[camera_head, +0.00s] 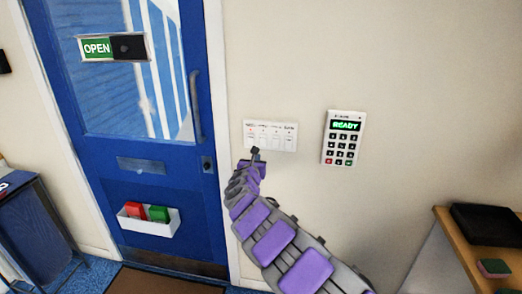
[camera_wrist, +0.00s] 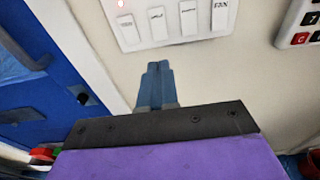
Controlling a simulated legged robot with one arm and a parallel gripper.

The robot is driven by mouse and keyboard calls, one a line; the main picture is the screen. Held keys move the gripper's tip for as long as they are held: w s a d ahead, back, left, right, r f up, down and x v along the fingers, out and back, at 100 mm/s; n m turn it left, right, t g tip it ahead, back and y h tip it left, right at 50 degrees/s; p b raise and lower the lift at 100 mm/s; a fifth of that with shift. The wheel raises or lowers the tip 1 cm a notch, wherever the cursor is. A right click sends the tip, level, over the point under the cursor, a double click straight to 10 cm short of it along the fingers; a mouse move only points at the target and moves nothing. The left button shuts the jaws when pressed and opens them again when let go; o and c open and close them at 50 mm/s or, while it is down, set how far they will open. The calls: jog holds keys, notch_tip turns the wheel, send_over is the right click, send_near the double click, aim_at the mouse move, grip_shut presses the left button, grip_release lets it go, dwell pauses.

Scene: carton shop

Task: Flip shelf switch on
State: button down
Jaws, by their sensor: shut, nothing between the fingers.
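A white switch panel (camera_head: 270,136) is on the cream wall between the blue door and the keypad. In the wrist view the panel (camera_wrist: 172,18) shows several white rocker switches in a row. The rightmost label reads FAN; the other labels are too blurred to read surely, so I cannot tell which is the shelf switch. A red light shows above the leftmost switch. My gripper (camera_head: 255,153) is shut and empty, at the panel's lower left edge. Its closed fingertips (camera_wrist: 156,68) point at the panel from below the middle switches. I cannot tell whether they touch the wall.
A keypad (camera_head: 343,138) reading READY is on the wall to the right. The blue door (camera_head: 145,185) with a vertical handle (camera_head: 196,105) is close on the left. A wooden desk (camera_head: 462,240) stands at the lower right. The wall below the panel is bare.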

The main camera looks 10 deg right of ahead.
send_near(262, 145)
jog(key=x, duration=0.5)
jog(key=shift+d+f, duration=0.15)
jog(key=shift+w+d+p, duration=0.1)
jog(key=shift+w+p, duration=0.3)
jog(key=shift+w, duration=0.15)
jog(key=shift+w+d, duration=0.2)
jog(key=shift+w, duration=0.15)
jog(key=shift+w+f+b, duration=0.1)
jog(key=shift+f+b, duration=0.05)
jog(key=shift+b, duration=0.35)
